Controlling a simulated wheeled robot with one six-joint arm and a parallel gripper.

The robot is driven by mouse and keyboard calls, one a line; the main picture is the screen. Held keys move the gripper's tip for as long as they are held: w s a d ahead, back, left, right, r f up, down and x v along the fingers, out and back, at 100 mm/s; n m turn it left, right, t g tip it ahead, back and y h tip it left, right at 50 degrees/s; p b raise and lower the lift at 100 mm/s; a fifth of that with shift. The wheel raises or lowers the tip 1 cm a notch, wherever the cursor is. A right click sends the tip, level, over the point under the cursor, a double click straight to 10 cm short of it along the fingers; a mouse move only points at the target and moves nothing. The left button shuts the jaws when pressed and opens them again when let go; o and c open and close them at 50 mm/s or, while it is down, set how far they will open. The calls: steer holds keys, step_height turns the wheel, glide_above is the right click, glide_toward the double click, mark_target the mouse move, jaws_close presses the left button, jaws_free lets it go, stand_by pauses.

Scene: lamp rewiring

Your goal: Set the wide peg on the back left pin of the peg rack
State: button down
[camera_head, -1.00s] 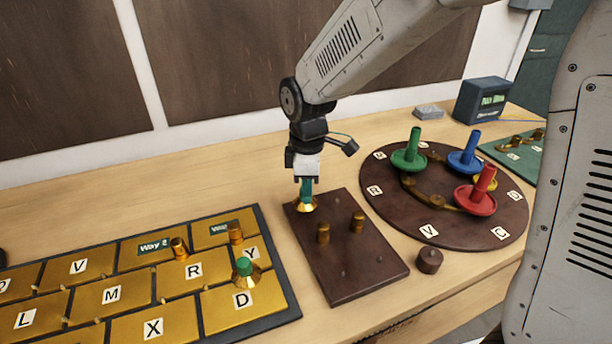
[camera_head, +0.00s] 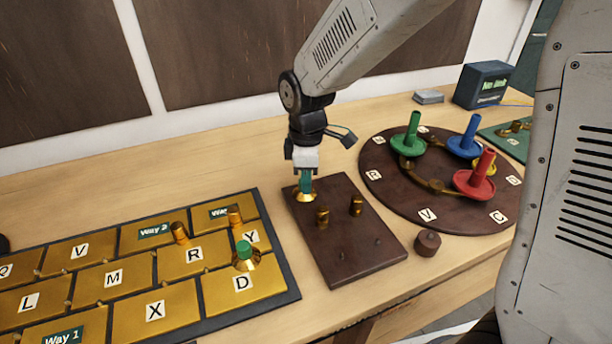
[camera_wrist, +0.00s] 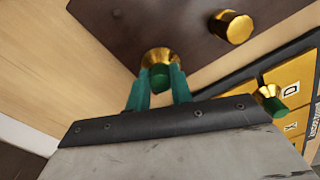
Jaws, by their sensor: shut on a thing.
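The wide peg, with a green grip and a flared brass base (camera_head: 306,197), is upright in my gripper (camera_head: 306,181) over the back left corner of the dark brown peg rack (camera_head: 348,262). In the wrist view my gripper's teal fingers (camera_wrist: 160,90) are shut on either side of the green grip, and the flared brass base (camera_wrist: 160,56) is against the rack's surface or very close to it. The back left pin is hidden under the peg. I cannot tell whether the base is resting on the rack.
A lettered brass board (camera_head: 113,279) with a green-topped peg (camera_head: 245,254) is on the left. A round dark board (camera_head: 390,195) with coloured pegs and a brown knob (camera_head: 427,242) are on the right.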

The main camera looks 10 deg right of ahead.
steer(key=shift+f, duration=0.2)
steer(key=c, duration=1.2)
jaws_free()
steer(key=shift+o, duration=0.2)
steer(key=shift+r, duration=0.1)
step_height(320, 180, up, 8)
steer(key=shift+f, duration=0.15)
